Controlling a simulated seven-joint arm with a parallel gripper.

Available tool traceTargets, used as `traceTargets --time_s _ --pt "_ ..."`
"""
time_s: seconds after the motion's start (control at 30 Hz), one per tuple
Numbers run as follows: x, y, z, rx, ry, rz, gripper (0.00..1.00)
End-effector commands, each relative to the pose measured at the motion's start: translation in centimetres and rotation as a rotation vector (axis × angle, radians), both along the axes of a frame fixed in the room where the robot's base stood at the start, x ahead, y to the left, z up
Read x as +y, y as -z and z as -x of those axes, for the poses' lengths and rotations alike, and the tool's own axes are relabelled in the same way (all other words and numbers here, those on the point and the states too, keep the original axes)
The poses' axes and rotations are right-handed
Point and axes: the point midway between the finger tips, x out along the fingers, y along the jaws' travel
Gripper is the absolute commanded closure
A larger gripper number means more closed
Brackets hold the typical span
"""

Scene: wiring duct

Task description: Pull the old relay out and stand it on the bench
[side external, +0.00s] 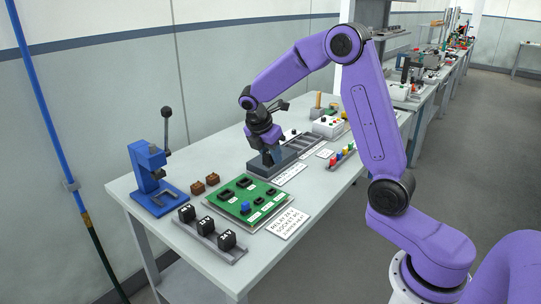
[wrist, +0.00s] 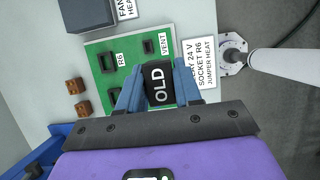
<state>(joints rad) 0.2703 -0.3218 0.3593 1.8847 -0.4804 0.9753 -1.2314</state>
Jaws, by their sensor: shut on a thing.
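My gripper (wrist: 157,88) is shut on the old relay (wrist: 158,84), a black block with a white OLD label, held between its two blue fingers. In the side view my gripper (side external: 270,158) shows in front of a dark grey box, and it appears raised above the bench. The relay is hard to make out there. The green board (side external: 243,200) lies on the bench with several black sockets and a blue part on it. In the wrist view the board (wrist: 97,50) shows R6 and VENT labels. The relay's underside is hidden.
A blue press (side external: 152,178) and brown blocks (side external: 205,183) stand near the board. A rack of black relays (side external: 208,232) is at the front edge. A dark grey box (side external: 258,167) and printed cards are on the other side. Bare bench shows left of the board.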

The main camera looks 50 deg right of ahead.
Motion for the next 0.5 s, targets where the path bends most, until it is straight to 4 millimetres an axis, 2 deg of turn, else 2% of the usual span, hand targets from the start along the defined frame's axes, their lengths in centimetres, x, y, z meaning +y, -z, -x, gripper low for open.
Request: traceTargets --time_s 0.5 --pt "0.0 -1.8 0.0 -0.001 0.001 -0.001 0.92"
